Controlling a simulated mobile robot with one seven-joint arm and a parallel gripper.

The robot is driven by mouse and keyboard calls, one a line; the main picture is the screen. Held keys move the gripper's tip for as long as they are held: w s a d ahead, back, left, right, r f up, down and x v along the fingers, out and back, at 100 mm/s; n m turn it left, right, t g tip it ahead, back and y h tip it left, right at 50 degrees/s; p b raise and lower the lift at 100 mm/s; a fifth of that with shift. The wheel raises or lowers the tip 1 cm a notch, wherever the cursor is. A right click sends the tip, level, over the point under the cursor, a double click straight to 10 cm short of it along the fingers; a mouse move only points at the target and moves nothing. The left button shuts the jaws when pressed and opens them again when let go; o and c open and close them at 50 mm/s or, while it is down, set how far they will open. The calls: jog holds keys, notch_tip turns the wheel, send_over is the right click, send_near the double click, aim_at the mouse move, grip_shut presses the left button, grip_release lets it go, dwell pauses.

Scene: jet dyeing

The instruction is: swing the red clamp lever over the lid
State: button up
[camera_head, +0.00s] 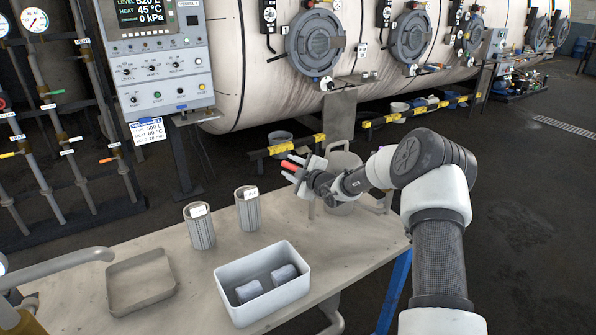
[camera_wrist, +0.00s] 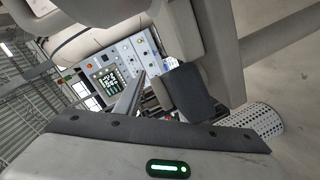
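A grey lidded vessel (camera_head: 345,166) stands at the table's far right edge, partly hidden behind my arm. Its lid and clamp cannot be made out clearly. My gripper (camera_head: 292,168) is just left of the vessel, above the table, pointing left. A red piece (camera_head: 289,165), seemingly the clamp lever's handle, shows between the pale fingertips. I cannot tell whether the fingers touch it or whether it joins the vessel. In the wrist view, a dark pad (camera_wrist: 187,95) and grey gripper parts fill the near field. No red lever shows there.
Two ribbed metal canisters (camera_head: 199,226) (camera_head: 248,209) stand on the table. A white bin (camera_head: 262,300) holds two grey rolls; an empty shallow tray (camera_head: 141,282) lies left. A perforated cylinder shows in the wrist view (camera_wrist: 255,118). The control panel (camera_head: 157,60) and large tank stand behind.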

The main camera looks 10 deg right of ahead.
jog(key=p+v, duration=0.1)
jog(key=v, duration=1.6)
jog(key=shift+s+r, duration=0.1)
jog(key=shift+s, duration=0.05)
